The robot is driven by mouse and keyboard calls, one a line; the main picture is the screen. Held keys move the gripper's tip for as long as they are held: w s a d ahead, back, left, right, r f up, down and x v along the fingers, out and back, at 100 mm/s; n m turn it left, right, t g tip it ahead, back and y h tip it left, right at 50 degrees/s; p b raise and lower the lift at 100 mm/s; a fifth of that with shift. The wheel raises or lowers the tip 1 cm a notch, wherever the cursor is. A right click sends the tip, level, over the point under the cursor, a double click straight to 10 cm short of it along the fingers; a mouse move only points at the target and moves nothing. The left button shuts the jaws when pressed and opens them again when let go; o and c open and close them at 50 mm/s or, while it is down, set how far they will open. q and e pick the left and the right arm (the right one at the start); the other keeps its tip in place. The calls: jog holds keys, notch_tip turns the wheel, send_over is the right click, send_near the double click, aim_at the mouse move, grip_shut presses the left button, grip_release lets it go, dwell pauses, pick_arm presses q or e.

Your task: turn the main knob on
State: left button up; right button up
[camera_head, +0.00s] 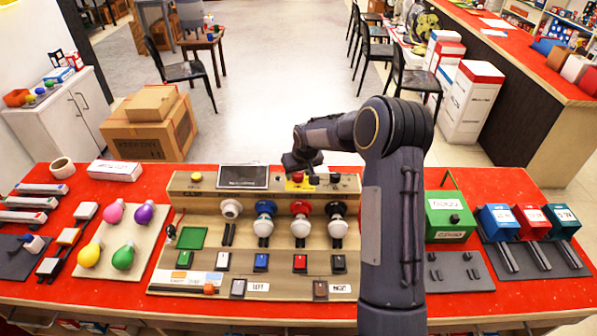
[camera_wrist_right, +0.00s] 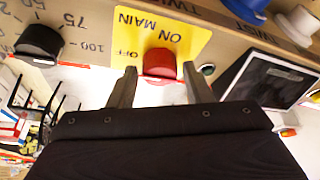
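The main knob is a red knob (camera_wrist_right: 160,63) on a yellow label (camera_wrist_right: 185,25) with the words MAIN, ON and OFF, seen upside down in the right wrist view. In the head view the yellow label (camera_head: 300,187) is on the upper part of the wooden console (camera_head: 210,205), partly covered by my right gripper (camera_head: 302,168). In the wrist view my right gripper (camera_wrist_right: 159,80) is open, with one fingertip on each side of the red knob. I cannot tell whether the fingers touch it. My left gripper is not in view.
A black knob (camera_wrist_right: 40,42) with a number scale sits beside the label. A dark screen (camera_head: 243,176) is left of my gripper. Bulbs (camera_head: 265,218) in sockets and several switches fill the console's front. A green box (camera_head: 450,215) stands to the right.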

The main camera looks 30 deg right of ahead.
jog(key=c, duration=0.7)
jog(key=shift+a+f+m+h+b, duration=0.1)
jog(key=shift+m+h+b, duration=0.2)
jog(key=shift+m+b, duration=0.35)
jog(key=m+b, duration=0.2)
jog(key=shift+w+h+b, duration=0.1)
jog(key=shift+h+b, duration=0.2)
jog(key=shift+h, duration=0.1)
jog(key=shift+a+m+g+h+b, duration=0.1)
jog(key=shift+m+g+h+b, duration=0.2)
jog(key=shift+m+b, duration=0.45)
jog(key=m+b, duration=0.1)
jog(key=m, duration=0.2)
jog(key=shift+g+h, duration=0.4)
jog(key=shift+w+m, duration=0.1)
jog(key=shift+m, duration=0.8)
jog(key=m+g+h, duration=0.1)
jog(key=m, duration=0.1)
jog(key=shift+a+m+g, duration=0.1)
jog(key=shift+m+g, duration=0.2)
jog(key=shift+m, duration=0.1)
jog(key=m+g, duration=0.1)
jog(key=m, duration=0.1)
jog(key=m+g+p, duration=0.1)
jog(key=m, duration=0.2)
jog(key=shift+w, duration=0.15)
jog(key=shift+m, duration=0.4)
